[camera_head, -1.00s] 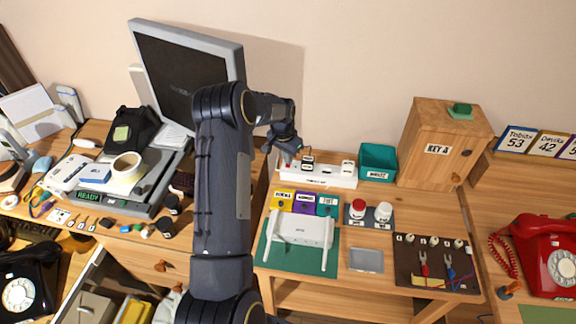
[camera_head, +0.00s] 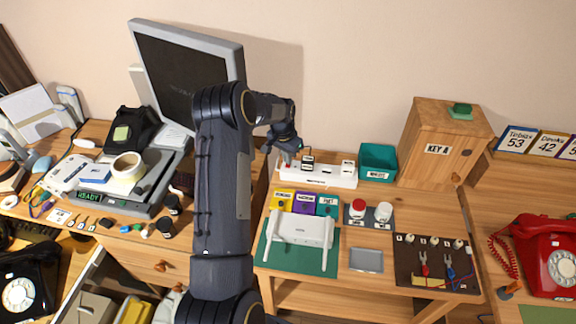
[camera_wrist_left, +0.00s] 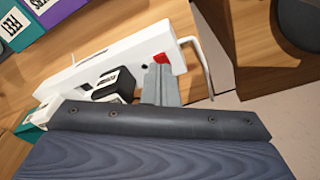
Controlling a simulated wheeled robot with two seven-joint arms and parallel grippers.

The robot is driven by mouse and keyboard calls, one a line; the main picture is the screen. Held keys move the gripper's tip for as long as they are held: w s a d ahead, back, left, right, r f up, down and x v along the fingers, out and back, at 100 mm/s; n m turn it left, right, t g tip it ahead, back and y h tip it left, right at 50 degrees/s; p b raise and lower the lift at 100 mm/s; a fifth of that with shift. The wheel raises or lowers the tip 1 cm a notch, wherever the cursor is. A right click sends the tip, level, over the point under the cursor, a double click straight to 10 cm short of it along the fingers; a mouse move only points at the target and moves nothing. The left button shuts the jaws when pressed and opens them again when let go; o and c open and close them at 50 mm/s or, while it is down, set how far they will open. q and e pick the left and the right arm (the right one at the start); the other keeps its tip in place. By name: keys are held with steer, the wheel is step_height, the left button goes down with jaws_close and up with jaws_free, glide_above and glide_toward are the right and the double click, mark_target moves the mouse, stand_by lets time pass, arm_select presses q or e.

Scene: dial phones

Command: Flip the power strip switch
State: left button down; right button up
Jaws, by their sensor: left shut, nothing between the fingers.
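The white power strip (camera_head: 318,175) lies along the back of the middle desk, with plugs in several of its sockets. It crosses the left wrist view (camera_wrist_left: 105,58) at a slant, with dark plugs nearest my gripper. Its red switch (camera_wrist_left: 160,58) is at the end close to my left gripper. My left gripper (camera_head: 288,158) points down at the strip's left end. In the wrist view its shut, empty fingers (camera_wrist_left: 157,72) are right at the red switch and partly cover it. I cannot tell whether they touch it or which way the switch is set. My right gripper is not in view.
A teal bin (camera_head: 378,163) and a wooden key box (camera_head: 440,145) stand right of the strip. A white router (camera_head: 300,229) and colored labelled blocks (camera_head: 304,202) lie in front. The monitor (camera_head: 185,70) rises left of my arm.

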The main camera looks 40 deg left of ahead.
mark_target(288, 166)
arm_select(q)
steer(key=shift+f+b, duration=0.7)
steer(key=shift+f, duration=0.15)
stand_by(0.5)
steer(key=shift+r+p, duration=1.8)
steer(key=shift+r, duration=1.75)
